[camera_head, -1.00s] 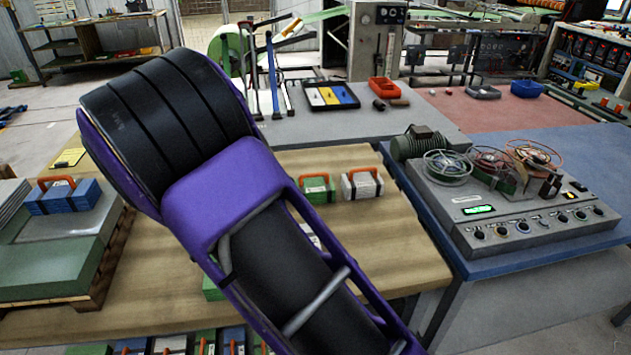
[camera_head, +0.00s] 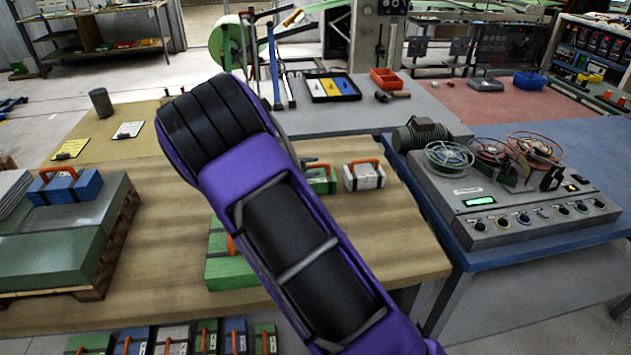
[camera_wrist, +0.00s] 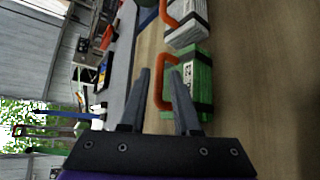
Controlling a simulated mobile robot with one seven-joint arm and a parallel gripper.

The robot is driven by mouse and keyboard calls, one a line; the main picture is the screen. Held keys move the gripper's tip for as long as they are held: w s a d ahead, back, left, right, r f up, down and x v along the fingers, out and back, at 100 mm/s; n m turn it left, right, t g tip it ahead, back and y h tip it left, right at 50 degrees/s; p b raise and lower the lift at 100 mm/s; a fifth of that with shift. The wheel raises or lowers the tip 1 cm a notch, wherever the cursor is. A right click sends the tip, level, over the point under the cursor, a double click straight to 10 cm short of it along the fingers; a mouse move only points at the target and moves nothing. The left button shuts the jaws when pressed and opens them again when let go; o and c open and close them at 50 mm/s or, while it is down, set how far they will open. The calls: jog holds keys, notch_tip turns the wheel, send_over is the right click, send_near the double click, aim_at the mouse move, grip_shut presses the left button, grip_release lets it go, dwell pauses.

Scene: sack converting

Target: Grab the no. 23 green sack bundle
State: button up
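The green sack bundle (camera_head: 321,181) with an orange handle stands on the wooden table, just beyond my arm. In the wrist view the green bundle (camera_wrist: 202,84) has a white label that seems to read 23. My gripper (camera_wrist: 160,72) is open, with its two dark fingers apart. The bundle's orange handle (camera_wrist: 159,92) shows between and just beyond the fingertips; I cannot tell whether they touch it. In the head view my purple arm hides most of the gripper.
A white bundle (camera_head: 364,176) with an orange handle stands close to the right of the green one. Another green bundle (camera_head: 232,272) lies nearer, partly behind my arm. A blue bundle (camera_head: 66,187) sits on a stack at left. A grey control box (camera_head: 530,212) stands at right.

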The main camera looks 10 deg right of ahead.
jog(key=x, duration=0.2)
jog(key=shift+w+d+f, duration=0.1)
jog(key=shift+w+d, duration=0.1)
jog(key=shift+d, duration=0.1)
jog(key=shift+c, duration=0.3)
grip_shut()
dwell(0.8)
